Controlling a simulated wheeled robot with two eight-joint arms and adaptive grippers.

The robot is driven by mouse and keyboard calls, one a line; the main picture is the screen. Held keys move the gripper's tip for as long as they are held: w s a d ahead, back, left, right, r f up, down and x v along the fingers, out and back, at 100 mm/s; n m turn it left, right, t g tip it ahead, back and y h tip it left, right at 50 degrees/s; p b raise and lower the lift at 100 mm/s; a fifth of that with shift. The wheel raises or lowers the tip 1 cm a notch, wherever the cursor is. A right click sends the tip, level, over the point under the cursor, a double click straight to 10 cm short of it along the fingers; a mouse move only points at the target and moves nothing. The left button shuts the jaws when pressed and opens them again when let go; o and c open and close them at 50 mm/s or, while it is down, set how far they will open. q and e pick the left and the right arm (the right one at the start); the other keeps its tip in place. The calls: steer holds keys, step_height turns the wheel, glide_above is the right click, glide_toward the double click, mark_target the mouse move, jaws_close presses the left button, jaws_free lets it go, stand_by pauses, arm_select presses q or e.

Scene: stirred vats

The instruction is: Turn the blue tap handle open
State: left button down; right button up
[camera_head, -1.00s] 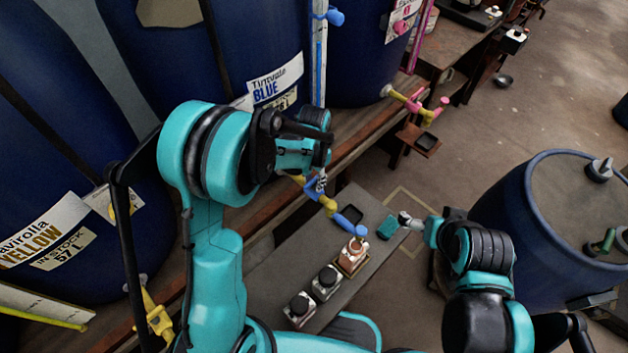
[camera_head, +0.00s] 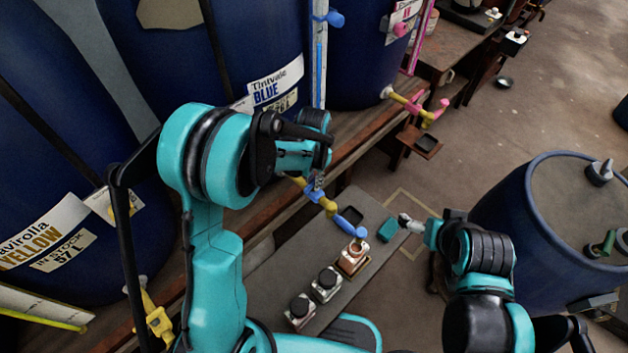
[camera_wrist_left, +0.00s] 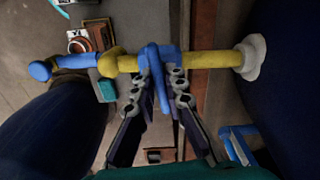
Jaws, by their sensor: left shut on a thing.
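The blue tap handle (camera_wrist_left: 157,65) sits across a yellow pipe that comes out of the blue vat. In the left wrist view my left gripper (camera_wrist_left: 163,76) is shut on this handle, with fingers on both sides of it. The tap also shows in the head view, where its yellow pipe (camera_head: 328,204) ends in a blue spout (camera_head: 350,218). There my left gripper (camera_head: 316,184) is at the handle, partly hidden by its own arm. My right gripper (camera_head: 407,222) is over the bench's right edge; its jaws are too small to read.
A teal block (camera_head: 387,229) lies near my right gripper. A blue barrel (camera_head: 530,235) stands at the right. A pink-handled tap (camera_head: 418,107) is further back.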

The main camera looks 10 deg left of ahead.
arm_select(q)
steer(key=n, duration=1.2)
steer(key=shift+n, duration=1.9)
steer(key=c, duration=1.6)
jaws_free()
steer(key=shift+o, duration=0.2)
